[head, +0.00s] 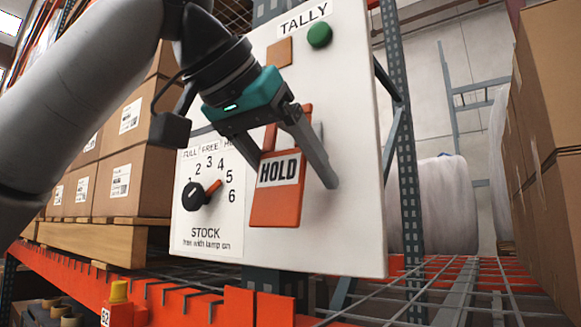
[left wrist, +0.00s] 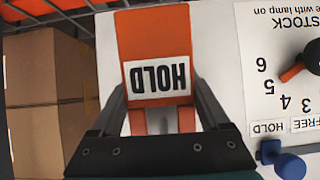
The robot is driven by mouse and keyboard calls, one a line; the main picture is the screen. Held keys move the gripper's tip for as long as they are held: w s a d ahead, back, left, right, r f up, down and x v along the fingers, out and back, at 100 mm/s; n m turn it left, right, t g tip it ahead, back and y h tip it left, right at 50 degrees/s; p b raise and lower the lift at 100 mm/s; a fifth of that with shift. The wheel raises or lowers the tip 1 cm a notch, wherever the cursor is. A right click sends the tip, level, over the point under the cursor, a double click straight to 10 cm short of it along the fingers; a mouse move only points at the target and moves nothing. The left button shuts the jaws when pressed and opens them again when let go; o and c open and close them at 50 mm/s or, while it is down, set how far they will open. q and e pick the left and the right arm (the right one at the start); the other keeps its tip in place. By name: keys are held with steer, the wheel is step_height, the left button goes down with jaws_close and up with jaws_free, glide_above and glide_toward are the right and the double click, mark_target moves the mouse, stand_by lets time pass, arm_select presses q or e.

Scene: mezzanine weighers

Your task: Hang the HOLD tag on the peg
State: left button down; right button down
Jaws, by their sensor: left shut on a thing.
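The orange HOLD tag (head: 275,211) has a white label with black letters. It hangs upright in front of the white board (head: 352,225), to the right of the dial. My left gripper (head: 293,178) is shut on the tag, one finger along each side. In the left wrist view the tag (left wrist: 152,40) is upside down between the fingers (left wrist: 160,90). A blue round-ended peg (left wrist: 290,165) stands beside the small HOLD label at the lower right there. That peg is hidden behind my arm in the head view. My right gripper is not in view.
The dial (head: 192,196) with a black knob and red pointer is left of the tag. A green button (head: 319,35) and a tan square (head: 279,52) are high on the board under TALLY. Cartons (head: 130,180) stand left and right; an orange shelf beam (head: 150,296) runs below.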

arm_select(q)
steer(key=shift+c, duration=1.3)
jaws_free()
steer(key=shift+w+d+f, duration=0.15)
steer(key=shift+f, duration=0.15)
steer(key=shift+o, duration=1.3)
steer(key=shift+d, duration=0.1)
steer(key=shift+r, duration=0.1)
step_height(320, 180, down, 11)
steer(key=b, duration=0.9)
steer(key=s+a+b, duration=0.3)
steer(key=s+a, duration=0.4)
steer(key=s, duration=0.2)
steer(key=shift+r+b, duration=0.15)
steer(key=shift+b, duration=0.15)
